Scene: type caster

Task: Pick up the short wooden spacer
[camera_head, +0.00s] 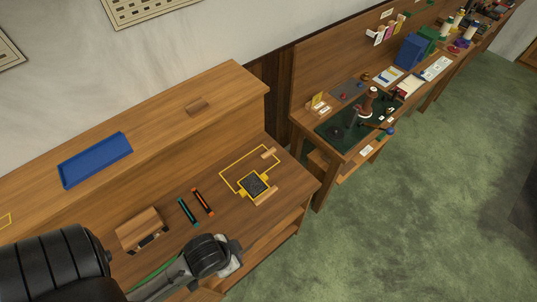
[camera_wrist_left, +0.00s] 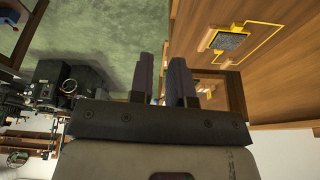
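Two small light wooden pieces lie by a yellow outline on the bench. One wooden piece (camera_head: 269,153) is at the outline's far right edge. The other wooden piece (camera_head: 266,196) lies beside a dark plate (camera_head: 255,185). I cannot tell for sure which is the short spacer. The left wrist view shows a wooden piece (camera_wrist_left: 207,40) beside the plate. My left gripper (camera_wrist_left: 162,72) has its two fingers apart, with nothing seen between them. In the head view my left wrist hangs over the bench's front edge, left of and nearer than the pieces. My right gripper is not in view.
A wooden block (camera_head: 140,229) and two dark bars, one teal-ended (camera_head: 187,211) and one orange-ended (camera_head: 203,202), lie left of the outline. A crowded second bench stands right.

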